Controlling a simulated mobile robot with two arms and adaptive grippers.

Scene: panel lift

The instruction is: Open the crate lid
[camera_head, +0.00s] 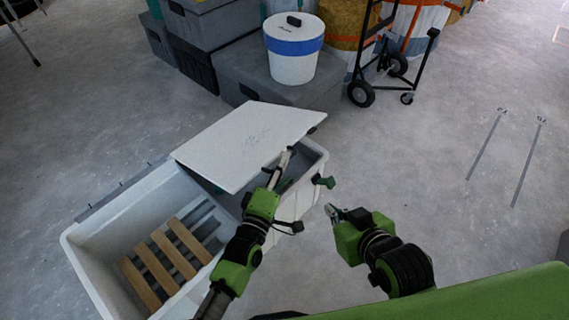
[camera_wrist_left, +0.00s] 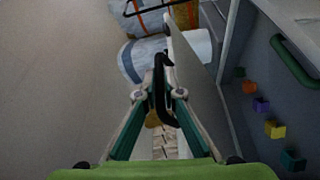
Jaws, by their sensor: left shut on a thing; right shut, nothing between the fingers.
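The crate (camera_head: 88,262) is a long pale box. Its lid (camera_head: 243,146), a flat white panel, is raised and tilted over the far right part, with a dark gap under its near edge. In the left wrist view the lid (camera_wrist_left: 187,65) shows nearly edge-on.
Wooden slats (camera_head: 167,254) lie in the crate's open near-left part. In the left wrist view several small coloured blocks (camera_wrist_left: 274,129) and a green bar (camera_wrist_left: 294,62) show beside the lid. Grey boxes, a white bucket (camera_head: 293,52) and a hand truck (camera_head: 384,65) stand behind. Floor at right is clear.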

